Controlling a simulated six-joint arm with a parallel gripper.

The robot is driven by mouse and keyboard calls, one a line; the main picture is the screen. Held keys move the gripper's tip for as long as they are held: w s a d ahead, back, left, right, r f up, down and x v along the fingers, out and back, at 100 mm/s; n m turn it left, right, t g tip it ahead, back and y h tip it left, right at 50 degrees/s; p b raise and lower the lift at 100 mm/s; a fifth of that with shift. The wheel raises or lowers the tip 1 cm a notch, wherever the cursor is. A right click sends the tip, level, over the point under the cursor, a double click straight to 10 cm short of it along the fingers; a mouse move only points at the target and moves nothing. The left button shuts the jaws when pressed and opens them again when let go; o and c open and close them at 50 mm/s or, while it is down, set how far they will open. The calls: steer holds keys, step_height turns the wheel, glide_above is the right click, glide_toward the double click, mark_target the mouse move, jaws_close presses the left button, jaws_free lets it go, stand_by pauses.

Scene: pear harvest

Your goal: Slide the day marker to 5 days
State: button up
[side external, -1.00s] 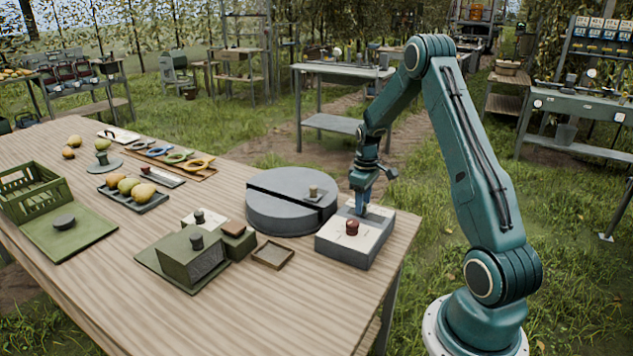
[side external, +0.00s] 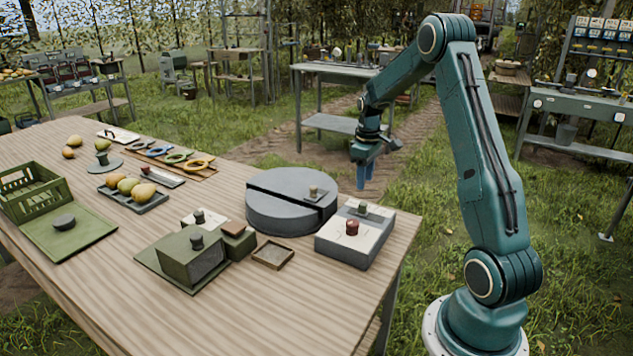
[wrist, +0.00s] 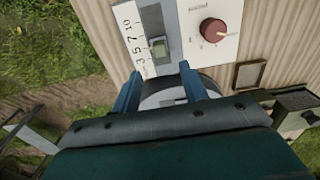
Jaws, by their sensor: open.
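The day marker is a small grey-green knob (wrist: 158,47) in a dark slot beside a printed scale (wrist: 134,42) marked 3, 5, 7 and 10. In the wrist view it stands about level with the 5. It also shows as a small knob (side external: 363,208) on the grey control box (side external: 340,247) in the side view. My gripper (side external: 364,186) is above the box, clear of the knob. In the wrist view its two blue fingers (wrist: 160,72) are apart with nothing held between them.
A red dial (side external: 352,228) is on the same box, close to the marker. A round grey drum (side external: 285,222) with a small knob stands left of the box. A small wooden tray (side external: 272,254) and a green block (side external: 193,262) are nearer the camera. Air around my gripper is clear.

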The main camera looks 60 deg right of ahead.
steer(key=shift+r, duration=2.9)
steer(key=s+a+r+t+h, duration=0.1)
steer(key=s+a+r, duration=0.1)
steer(key=a+r, duration=0.6)
steer(key=s+a+r+t, duration=0.2)
steer(key=a+r, duration=0.2)
steer(key=a, duration=0.8)
steer(key=s+a+t+y, duration=0.1)
steer(key=s+a+t, duration=0.1)
steer(key=s+a, duration=1.1)
steer(key=shift+s+f+t, duration=0.15)
steer(key=shift+f+t, duration=0.15)
steer(key=shift+f, duration=0.05)
